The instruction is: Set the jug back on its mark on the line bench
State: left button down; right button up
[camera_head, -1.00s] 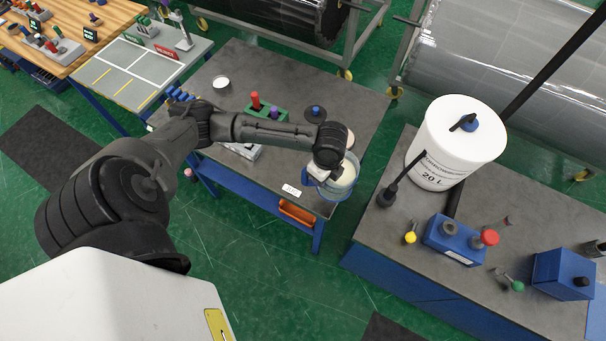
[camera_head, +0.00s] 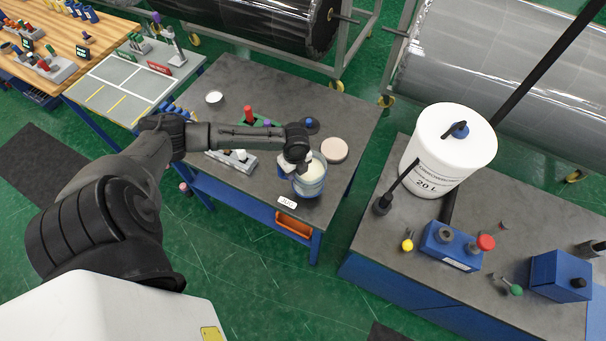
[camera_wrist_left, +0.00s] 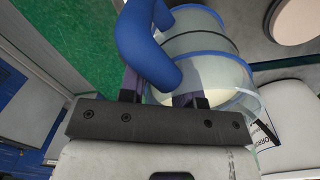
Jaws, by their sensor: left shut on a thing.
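The jug (camera_head: 312,182) is clear with blue bands and holds a pale liquid. It is near the front right corner of the line bench (camera_head: 345,110). My left gripper (camera_wrist_left: 160,96) is shut on the jug's blue handle (camera_wrist_left: 140,42), and the jug body also shows in the left wrist view (camera_wrist_left: 205,45). I cannot tell whether the jug's base touches the bench. A pale round disc (camera_head: 334,150) lies just behind the jug, and a small white label (camera_head: 287,202) is at the front edge. I cannot tell which spot is the mark. My right gripper is not in view.
On the line bench are a grey block with parts (camera_head: 232,161), a red-topped peg (camera_head: 248,114), a blue-knobbed black piece (camera_head: 309,124) and a white dish (camera_head: 214,97). A white 20 L drum (camera_head: 445,150) stands on the right bench, across a gap.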

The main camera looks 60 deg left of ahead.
pick_arm(q)
jog(key=shift+s+a+f, duration=0.1)
jog(key=shift+a+f, duration=0.3)
jog(key=shift+a, duration=0.3)
jog(key=shift+s+a+f, duration=0.1)
jog(key=shift+a+f, duration=0.3)
jog(key=shift+a, duration=0.25)
notch_tip(320, 180, down, 3)
jog(key=shift+d+r+p, duration=0.1)
jog(key=shift+r+p, duration=0.1)
jog(key=shift+p, duration=0.25)
jog(key=shift+f, duration=0.65)
jog(key=c, duration=0.8)
grip_release()
